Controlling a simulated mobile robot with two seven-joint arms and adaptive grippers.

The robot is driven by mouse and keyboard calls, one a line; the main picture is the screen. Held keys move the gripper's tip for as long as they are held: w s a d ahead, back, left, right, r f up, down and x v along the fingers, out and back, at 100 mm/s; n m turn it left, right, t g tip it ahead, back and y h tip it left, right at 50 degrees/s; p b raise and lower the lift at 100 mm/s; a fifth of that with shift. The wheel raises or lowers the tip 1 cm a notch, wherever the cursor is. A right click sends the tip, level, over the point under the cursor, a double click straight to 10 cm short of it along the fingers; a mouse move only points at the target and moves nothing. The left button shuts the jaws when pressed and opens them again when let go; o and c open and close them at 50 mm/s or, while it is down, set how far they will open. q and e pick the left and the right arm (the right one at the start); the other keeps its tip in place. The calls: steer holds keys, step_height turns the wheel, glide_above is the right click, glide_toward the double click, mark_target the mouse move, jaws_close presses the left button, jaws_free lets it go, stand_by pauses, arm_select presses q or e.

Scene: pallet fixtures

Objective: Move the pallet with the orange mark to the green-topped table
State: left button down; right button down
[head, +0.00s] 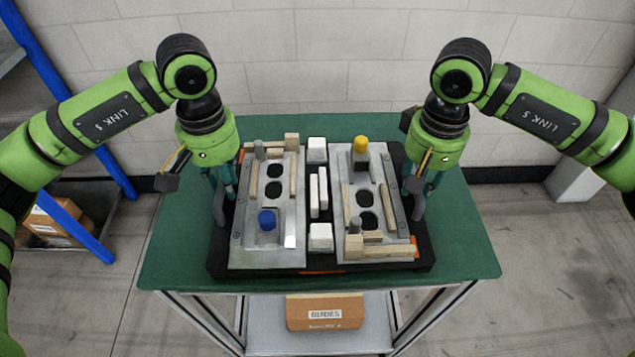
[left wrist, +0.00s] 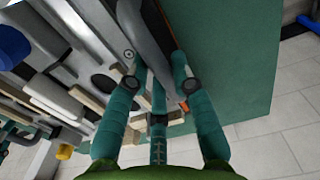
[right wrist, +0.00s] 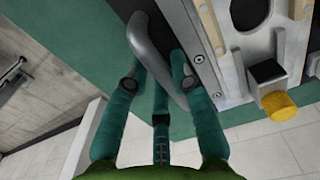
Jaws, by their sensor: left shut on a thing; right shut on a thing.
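The dark pallet (head: 385,270) carries two grey plates and shows an orange mark (head: 322,271) on its front edge. It is over the green-topped table (head: 465,250); I cannot tell whether it rests on the top or is slightly above it. My left gripper (head: 222,190) is shut on the grey handle (head: 218,212) at the pallet's left side; that handle also shows in the left wrist view (left wrist: 146,40). My right gripper (head: 412,185) is shut on the right handle (head: 419,208), which also shows in the right wrist view (right wrist: 150,45).
A labelled cardboard box (head: 325,312) is on the lower shelf. A blue-framed rack (head: 85,225) stands at left, and a block wall is behind. Green tabletop is bare around the pallet.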

arm_select(q)
steer(key=c, duration=1.1)
jaws_free()
arm_select(e)
steer(key=c, duration=1.1)
jaws_free()
arm_select(q)
steer(key=shift+o, duration=0.2)
steer(key=shift+s+r, duration=0.15)
steer(key=shift+s, duration=0.1)
arm_select(e)
steer(key=shift+o, duration=0.2)
steer(key=shift+s+r, duration=0.1)
steer(key=shift+s, duration=0.15)
arm_select(q)
steer(key=shift+w, duration=0.1)
arm_select(e)
steer(key=shift+w, duration=0.1)
arm_select(q)
steer(key=shift+r, duration=0.25)
arm_select(e)
steer(key=shift+r, duration=0.15)
arm_select(q)
step_height(320, 180, up, 11)
steer(key=shift+r, duration=0.2)
arm_select(e)
step_height(320, 180, up, 12)
steer(key=shift+f, duration=0.2)
